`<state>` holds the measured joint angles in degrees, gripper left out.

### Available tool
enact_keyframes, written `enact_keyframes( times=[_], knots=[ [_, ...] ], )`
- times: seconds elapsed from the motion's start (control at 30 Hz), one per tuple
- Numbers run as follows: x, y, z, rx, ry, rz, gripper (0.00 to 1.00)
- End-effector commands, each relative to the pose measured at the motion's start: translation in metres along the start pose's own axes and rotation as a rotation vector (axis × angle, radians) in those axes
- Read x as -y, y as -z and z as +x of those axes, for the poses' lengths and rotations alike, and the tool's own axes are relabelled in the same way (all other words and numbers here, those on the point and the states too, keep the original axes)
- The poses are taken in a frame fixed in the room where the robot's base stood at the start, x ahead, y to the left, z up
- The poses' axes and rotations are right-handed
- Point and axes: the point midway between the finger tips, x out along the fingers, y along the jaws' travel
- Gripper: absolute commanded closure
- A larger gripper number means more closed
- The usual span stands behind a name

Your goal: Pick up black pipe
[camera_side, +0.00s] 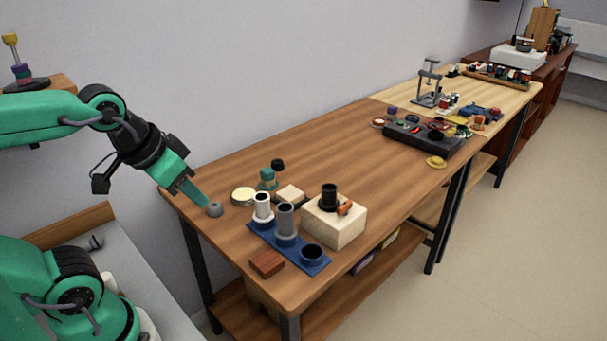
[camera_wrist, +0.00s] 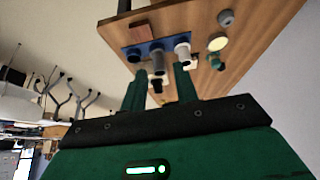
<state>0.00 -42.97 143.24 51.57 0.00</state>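The black pipe (camera_side: 329,195) stands upright on a beige block (camera_side: 336,225), beside a small orange part. My gripper (camera_side: 200,203) hangs at the left end of the table, near a small grey knob (camera_side: 215,209) and well apart from the black pipe. In the wrist view its two fingers (camera_wrist: 159,92) are apart with nothing held between them. A dark shape between the fingers in the wrist view is too unclear to name.
A brown block (camera_side: 267,262) lies by the table's front edge. A yellow-topped disc (camera_side: 244,195), a green part (camera_side: 267,179) and a small beige block (camera_side: 291,194) sit behind the plate. A black tray (camera_side: 424,138) is farther back. The table middle is clear.

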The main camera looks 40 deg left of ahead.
Motion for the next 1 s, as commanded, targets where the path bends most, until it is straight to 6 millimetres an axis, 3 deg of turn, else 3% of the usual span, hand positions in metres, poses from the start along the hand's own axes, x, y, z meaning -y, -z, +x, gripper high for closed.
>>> enact_keyframes(
  times=[0.37, 0.57, 1.0],
  knots=[
    [0.0, 0.001, 0.0, 0.001, 0.0, -0.001, 0.57],
    [-0.001, 0.011, 0.0, 0.015, -0.002, -0.014, 0.57],
    [-0.009, 0.082, 0.012, 0.113, -0.005, -0.111, 0.57]
  ],
)
